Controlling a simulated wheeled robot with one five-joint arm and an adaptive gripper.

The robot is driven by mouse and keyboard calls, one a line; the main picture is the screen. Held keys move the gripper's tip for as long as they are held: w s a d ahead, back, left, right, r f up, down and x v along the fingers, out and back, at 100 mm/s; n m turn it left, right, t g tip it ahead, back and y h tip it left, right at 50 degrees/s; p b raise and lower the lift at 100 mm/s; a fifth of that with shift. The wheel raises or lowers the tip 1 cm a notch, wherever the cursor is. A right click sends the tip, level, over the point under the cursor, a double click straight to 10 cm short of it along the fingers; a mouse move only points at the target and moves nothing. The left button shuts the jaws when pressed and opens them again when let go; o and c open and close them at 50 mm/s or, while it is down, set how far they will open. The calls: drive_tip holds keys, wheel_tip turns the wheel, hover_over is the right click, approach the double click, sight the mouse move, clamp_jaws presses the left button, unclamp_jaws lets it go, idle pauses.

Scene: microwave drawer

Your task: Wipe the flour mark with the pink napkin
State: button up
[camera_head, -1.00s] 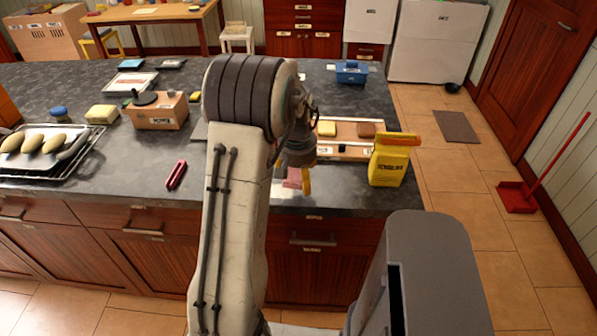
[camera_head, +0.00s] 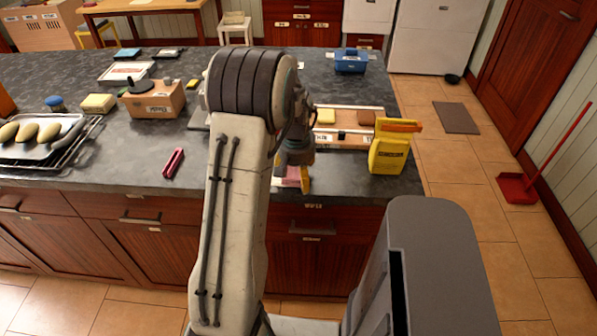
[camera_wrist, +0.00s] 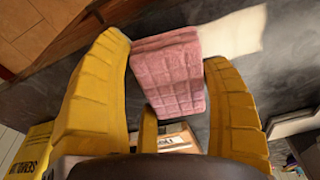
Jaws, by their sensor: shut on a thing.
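The pink napkin (camera_wrist: 172,75) is a folded, quilted block between the yellow fingers of my gripper (camera_wrist: 182,95) in the wrist view. My gripper is shut on it. In the head view, my gripper (camera_head: 300,181) points down at the counter's front edge, with a small part of the napkin (camera_head: 291,177) showing beside it. The flour mark (camera_wrist: 235,36) is a pale patch on the dark counter, just beyond and right of the napkin in the wrist view. My arm hides much of that area in the head view. I cannot tell whether the napkin touches the counter.
A yellow bag (camera_head: 388,155) stands right of my gripper near the counter's corner. A tray (camera_head: 349,134) with sponge-like blocks lies behind. A red object (camera_head: 173,163), a cardboard box (camera_head: 155,103) and a baking rack (camera_head: 77,143) are at left. Dark counter (camera_head: 110,165) is bare between them.

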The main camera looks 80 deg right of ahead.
drive_tip(key=shift+f+b, duration=0.6)
drive_tip(key=shift+f, duration=0.1)
idle(0.3)
drive_tip(key=shift+r, duration=0.3)
drive_tip(key=shift+r+p, duration=2.15)
drive_tip(key=shift+r, duration=0.75)
drive_tip(key=shift+r, duration=0.1)
drive_tip(key=shift+r+p, duration=1)
drive_tip(key=shift+r, duration=0.4)
drive_tip(key=shift+w, duration=0.1)
